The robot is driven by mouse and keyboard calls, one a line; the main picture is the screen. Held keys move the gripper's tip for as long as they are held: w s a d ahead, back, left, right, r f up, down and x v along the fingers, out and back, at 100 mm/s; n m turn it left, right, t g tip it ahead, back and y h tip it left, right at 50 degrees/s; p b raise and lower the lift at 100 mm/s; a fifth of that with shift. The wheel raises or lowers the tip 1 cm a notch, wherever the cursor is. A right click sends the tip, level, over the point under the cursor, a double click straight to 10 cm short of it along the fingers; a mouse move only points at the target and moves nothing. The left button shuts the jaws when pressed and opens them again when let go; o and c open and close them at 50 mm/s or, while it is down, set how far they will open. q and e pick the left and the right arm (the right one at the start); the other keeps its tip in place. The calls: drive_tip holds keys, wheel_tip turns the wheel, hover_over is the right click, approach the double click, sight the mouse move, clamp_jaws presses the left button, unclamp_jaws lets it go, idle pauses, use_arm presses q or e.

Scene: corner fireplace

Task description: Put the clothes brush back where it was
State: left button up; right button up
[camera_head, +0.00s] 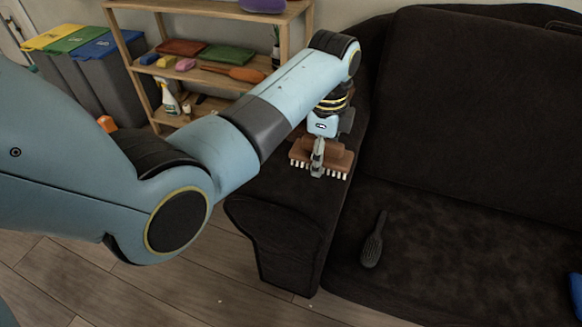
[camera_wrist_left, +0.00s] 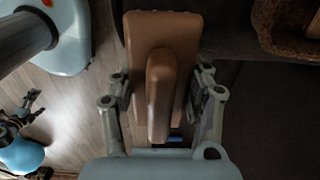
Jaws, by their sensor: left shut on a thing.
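The clothes brush (camera_head: 340,158) is brown with a raised handle and a row of pale bristles pointing down. In the head view it is over the dark sofa armrest (camera_head: 285,192); I cannot tell whether the bristles touch it. My left gripper (camera_head: 318,160) comes from above and is shut on the brush. In the left wrist view the brush (camera_wrist_left: 158,30) lies between the two fingers (camera_wrist_left: 160,100), its handle running lengthwise. What appears to be my right gripper (camera_wrist_left: 28,112) shows small at the left of the wrist view; its fingers are unclear.
A dark hairbrush (camera_head: 374,240) lies on the sofa seat (camera_head: 440,235). A wooden shelf (camera_head: 128,62) with folded cloths, sponges and a spray bottle (camera_head: 169,99) stands behind my left arm. Several bins (camera_head: 85,75) stand at far left. A brown textured object (camera_wrist_left: 285,25) shows in the wrist view.

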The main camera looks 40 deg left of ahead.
use_arm(q)
drive_tip(key=b, duration=0.2)
hover_over(287, 177)
wheel_tip(287, 177, down, 5)
drive_tip(key=shift+s+f, duration=0.1)
drive_tip(key=shift+f, duration=0.1)
drive_tip(key=shift+f+b, duration=0.45)
drive_tip(key=shift+f, duration=1.4)
drive_tip(key=shift+f, duration=0.2)
drive_tip(key=o, duration=1.1)
wheel_tip(287, 177, up, 12)
drive_tip(key=p, duration=0.3)
drive_tip(key=shift+r+p, duration=0.2)
drive_tip(key=shift+p, duration=0.15)
